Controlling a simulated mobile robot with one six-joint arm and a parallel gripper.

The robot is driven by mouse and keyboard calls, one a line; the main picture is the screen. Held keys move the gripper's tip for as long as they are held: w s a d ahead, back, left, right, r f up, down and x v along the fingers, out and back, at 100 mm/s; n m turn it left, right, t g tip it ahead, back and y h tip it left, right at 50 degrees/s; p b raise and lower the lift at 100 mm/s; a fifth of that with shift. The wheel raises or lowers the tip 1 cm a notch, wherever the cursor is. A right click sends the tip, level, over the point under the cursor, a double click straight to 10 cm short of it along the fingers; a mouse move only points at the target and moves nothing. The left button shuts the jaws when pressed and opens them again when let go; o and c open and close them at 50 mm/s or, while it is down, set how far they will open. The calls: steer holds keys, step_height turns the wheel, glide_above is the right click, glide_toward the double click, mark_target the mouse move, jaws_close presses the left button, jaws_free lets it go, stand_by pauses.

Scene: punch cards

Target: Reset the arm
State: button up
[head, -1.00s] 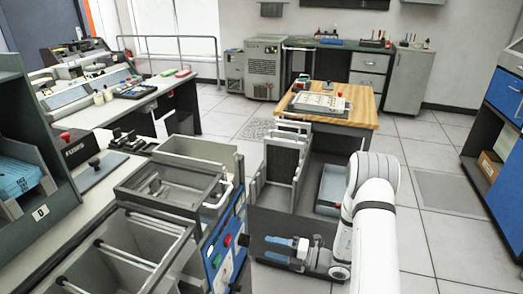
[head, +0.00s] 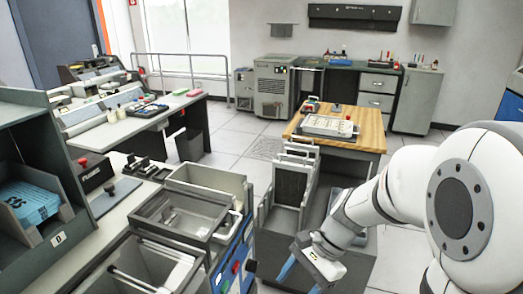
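My arm (head: 385,195) comes in from the right edge of the head view, with a large white joint close to the camera. It reaches left and down to my gripper (head: 298,281), near the bottom middle. Two blue fingers point downward with a gap between them, and I see nothing held there. The fingertips are at the frame's lower edge and partly cut off. The gripper is in front of the grey rack and right of the blue control panel (head: 236,262).
A grey machine with open bins (head: 180,215) stands at the left, beside a shelf holding blue cards (head: 28,207). A grey upright rack (head: 288,190) stands in the middle. A wooden table (head: 372,127) is behind it. Open floor (head: 225,140) lies between the benches.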

steer(key=s+d+r+n+t+h+p, duration=0.1)
steer(key=s+d+r+n+t+h, duration=0.3)
steer(key=n, duration=0.7)
steer(key=d+r+t+h, duration=0.1)
steer(key=d+r+h, duration=0.1)
steer(key=d+r, duration=0.1)
steer(key=shift+s+d+r+p, duration=0.15)
steer(key=shift+d+r+p, duration=0.25)
steer(key=shift+r, duration=0.35)
stand_by(0.3)
